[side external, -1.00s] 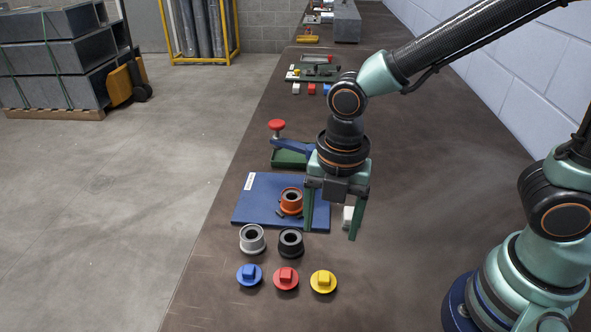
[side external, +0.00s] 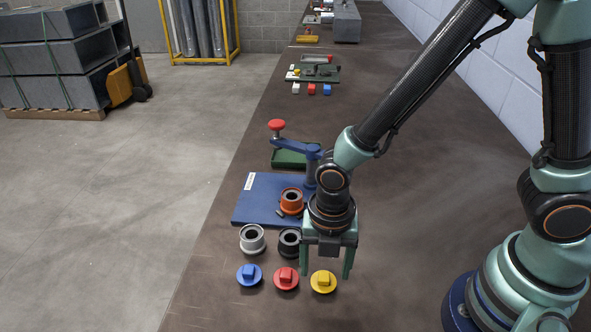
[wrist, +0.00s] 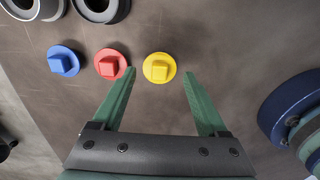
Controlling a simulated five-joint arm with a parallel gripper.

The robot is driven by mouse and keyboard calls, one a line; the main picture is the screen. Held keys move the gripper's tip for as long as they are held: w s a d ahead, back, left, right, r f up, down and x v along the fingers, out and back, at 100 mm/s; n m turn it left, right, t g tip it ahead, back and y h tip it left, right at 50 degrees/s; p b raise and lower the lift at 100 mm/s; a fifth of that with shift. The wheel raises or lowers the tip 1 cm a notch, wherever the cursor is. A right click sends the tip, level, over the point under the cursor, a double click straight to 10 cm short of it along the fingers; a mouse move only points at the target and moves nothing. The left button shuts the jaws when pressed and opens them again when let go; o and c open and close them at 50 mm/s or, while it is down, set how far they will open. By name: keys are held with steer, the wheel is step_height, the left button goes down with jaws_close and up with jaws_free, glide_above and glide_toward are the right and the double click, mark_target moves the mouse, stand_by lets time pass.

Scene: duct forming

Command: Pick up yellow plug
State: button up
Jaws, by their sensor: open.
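The yellow plug (side external: 323,282) is a round disc with a raised square grip, lying on the dark bench at the right end of a row of plugs. My gripper (side external: 325,276) is open and points down just above and behind the plug in the side view. In the wrist view the yellow plug (wrist: 159,68) shows between and slightly beyond the two green fingertips of my gripper (wrist: 158,72). Nothing is held. I cannot tell the exact height of the fingertips over the bench.
A red plug (side external: 286,278) sits close by, near one finger, with a blue plug (side external: 249,274) beyond it. Grey (side external: 252,239) and black (side external: 290,243) collars stand behind. An orange collar (side external: 291,202) is on a blue plate (side external: 255,205). The bench right of the yellow plug is clear.

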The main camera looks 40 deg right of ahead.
mark_target(324, 277)
steer(key=shift+a+f, duration=0.1)
steer(key=shift+f, duration=1.5)
steer(key=shift+c, duration=0.3)
steer(key=c, duration=1.1)
steer(key=shift+o, duration=0.2)
steer(key=shift+r, duration=0.1)
